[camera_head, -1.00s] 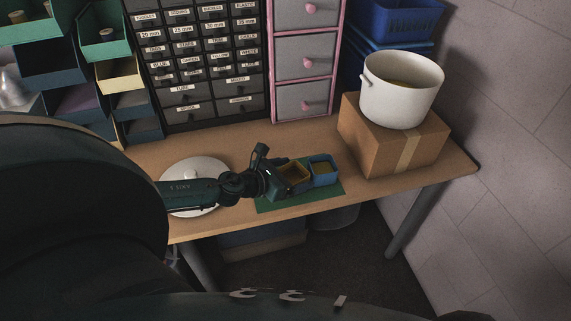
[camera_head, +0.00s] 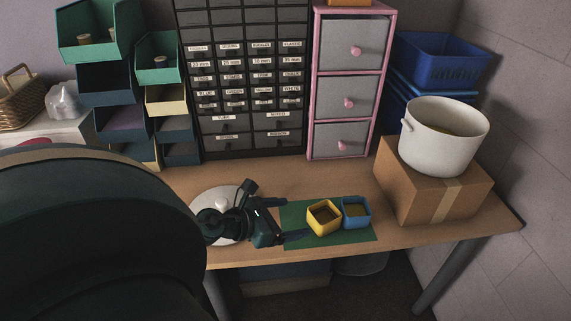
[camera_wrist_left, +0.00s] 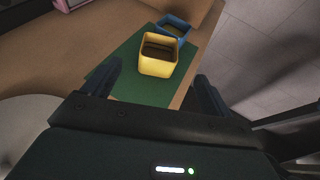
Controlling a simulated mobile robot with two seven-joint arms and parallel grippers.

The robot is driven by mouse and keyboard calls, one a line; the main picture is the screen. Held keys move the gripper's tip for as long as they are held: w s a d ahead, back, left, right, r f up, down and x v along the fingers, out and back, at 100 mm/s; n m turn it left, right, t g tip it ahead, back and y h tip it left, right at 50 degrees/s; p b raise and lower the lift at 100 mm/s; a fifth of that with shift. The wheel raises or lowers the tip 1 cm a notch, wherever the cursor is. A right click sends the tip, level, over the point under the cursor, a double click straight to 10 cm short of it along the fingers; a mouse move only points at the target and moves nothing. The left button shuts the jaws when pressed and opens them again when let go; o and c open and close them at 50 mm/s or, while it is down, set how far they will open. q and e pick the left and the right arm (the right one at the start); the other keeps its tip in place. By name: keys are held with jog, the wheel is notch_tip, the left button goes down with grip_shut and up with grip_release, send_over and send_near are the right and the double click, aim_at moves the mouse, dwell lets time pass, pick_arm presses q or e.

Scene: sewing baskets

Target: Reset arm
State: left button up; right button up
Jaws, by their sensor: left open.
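My left gripper (camera_head: 284,219) is open and empty over the left part of the green mat (camera_head: 295,244), left of a yellow square basket (camera_head: 323,217). In the left wrist view, its two fingers (camera_wrist_left: 160,82) stand wide apart, with the yellow basket (camera_wrist_left: 157,67) ahead of them and nothing between their tips. A blue square basket (camera_head: 356,213) stands on the mat just right of the yellow one. It also shows behind the yellow one in the left wrist view (camera_wrist_left: 174,27). My right gripper is not in view.
A white round lid (camera_head: 199,198) lies on the table partly behind my left arm. A cardboard box (camera_head: 411,199) bearing a white pot (camera_head: 444,136) stands at the right. Drawer cabinets (camera_head: 309,125) and stacked bins line the back. The table's middle is clear behind the mat.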

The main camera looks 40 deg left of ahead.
pick_arm(q)
jog(key=shift+s+r, duration=0.1)
jog(key=shift+s, duration=0.15)
dwell(0.5)
